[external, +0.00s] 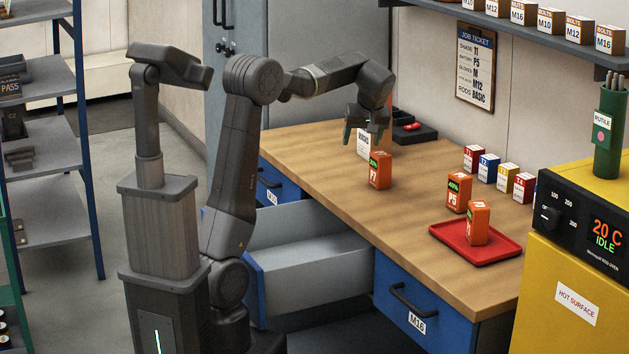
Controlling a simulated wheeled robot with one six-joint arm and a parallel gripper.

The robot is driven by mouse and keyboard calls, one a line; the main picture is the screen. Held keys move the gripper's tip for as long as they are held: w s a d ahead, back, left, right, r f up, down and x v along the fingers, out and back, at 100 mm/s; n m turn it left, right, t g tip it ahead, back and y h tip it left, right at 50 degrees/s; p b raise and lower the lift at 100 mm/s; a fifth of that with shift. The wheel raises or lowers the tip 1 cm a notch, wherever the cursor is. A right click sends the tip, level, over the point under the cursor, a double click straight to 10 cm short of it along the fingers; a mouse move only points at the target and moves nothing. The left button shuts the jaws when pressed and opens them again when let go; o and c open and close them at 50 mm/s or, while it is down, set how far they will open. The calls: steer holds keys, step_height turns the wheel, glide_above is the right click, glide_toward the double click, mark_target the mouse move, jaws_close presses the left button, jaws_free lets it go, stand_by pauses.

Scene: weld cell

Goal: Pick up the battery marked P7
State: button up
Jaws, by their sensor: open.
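Three orange batteries stand upright on the wooden workbench (305,148). One battery (380,171) stands alone near the middle, just below and slightly right of my gripper; its mark may be P7 but is too small to read surely. A second battery (458,192), which seems marked P5, stands further right, behind the red tray (495,253). A third battery (478,224) stands on that tray, and its mark is not clear. My gripper (361,130) is open with its fingers pointing down, above the bench and apart from the batteries.
A white box (363,143) marked RODS is partly hidden behind my gripper. A black device (412,132) sits at the back. Several small coloured boxes (488,168) line the wall. A grey drawer (315,248) stands open in front. A yellow rod oven (570,265) stands right.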

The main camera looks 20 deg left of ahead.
mark_target(384, 155)
steer(key=shift+n, duration=0.4)
steer(key=d, duration=0.4)
steer(key=shift+s+d, duration=0.25)
steer(key=shift+d, duration=0.05)
steer(key=shift+d+f+n+g, duration=0.25)
steer(key=shift+d+f+n, duration=0.1)
steer(key=shift+f+n, duration=0.2)
steer(key=shift+d+f+n+g, duration=0.25)
steer(key=shift+d+f+n, duration=0.15)
steer(key=shift+f, duration=0.25)
steer(key=shift+s+d+f+n+g, duration=0.15)
steer(key=shift+f+n+g, duration=0.15)
steer(key=shift+f+n, duration=0.2)
steer(key=shift+x, duration=2.5)
steer(key=shift+r, duration=0.1)
steer(key=c, duration=1.3)
